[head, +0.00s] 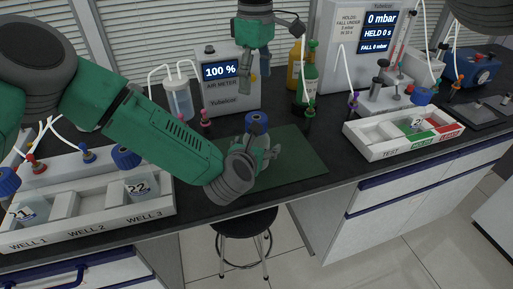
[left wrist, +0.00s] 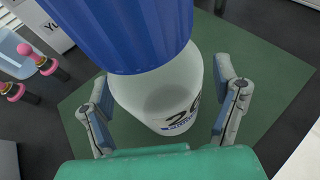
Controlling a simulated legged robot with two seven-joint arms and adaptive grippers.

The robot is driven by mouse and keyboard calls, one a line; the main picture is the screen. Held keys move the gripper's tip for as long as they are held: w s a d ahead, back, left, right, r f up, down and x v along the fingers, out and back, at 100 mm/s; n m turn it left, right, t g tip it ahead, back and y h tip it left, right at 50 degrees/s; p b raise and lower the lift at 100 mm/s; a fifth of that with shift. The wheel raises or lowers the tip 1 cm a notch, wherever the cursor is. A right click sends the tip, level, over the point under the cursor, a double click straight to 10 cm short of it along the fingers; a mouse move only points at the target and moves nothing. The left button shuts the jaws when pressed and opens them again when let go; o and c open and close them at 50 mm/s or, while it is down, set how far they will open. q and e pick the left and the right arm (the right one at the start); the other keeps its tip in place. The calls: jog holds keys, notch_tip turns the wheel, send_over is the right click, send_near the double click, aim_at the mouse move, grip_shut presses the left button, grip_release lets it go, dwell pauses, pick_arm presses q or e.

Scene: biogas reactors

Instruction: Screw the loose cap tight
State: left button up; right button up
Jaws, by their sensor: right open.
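A clear bottle (left wrist: 160,95) with a partly hidden number label stands on the green mat (head: 300,160). Its blue cap (head: 257,119) sits at the top and fills the upper left wrist view (left wrist: 125,30). I cannot tell how far the cap is threaded on. My left gripper (head: 262,158) is around the bottle, below the cap. In the left wrist view its fingers (left wrist: 163,100) stand on both sides, with a narrow gap visible at the right. My right gripper (head: 254,80) is open and empty, pointing down above the cap.
A white rack (head: 90,228) with bottles 21 and 22 stands at the left. The air meter (head: 231,95) reads 100 % behind the mat. A test tray (head: 385,143) is at the right. A green bottle (head: 308,85) stands near my right gripper. The mat's right part is free.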

pick_arm(q)
jog(key=shift+s, duration=0.1)
jog(key=v, duration=1.1)
jog(key=shift+s+a, duration=0.25)
jog(key=shift+s, duration=0.1)
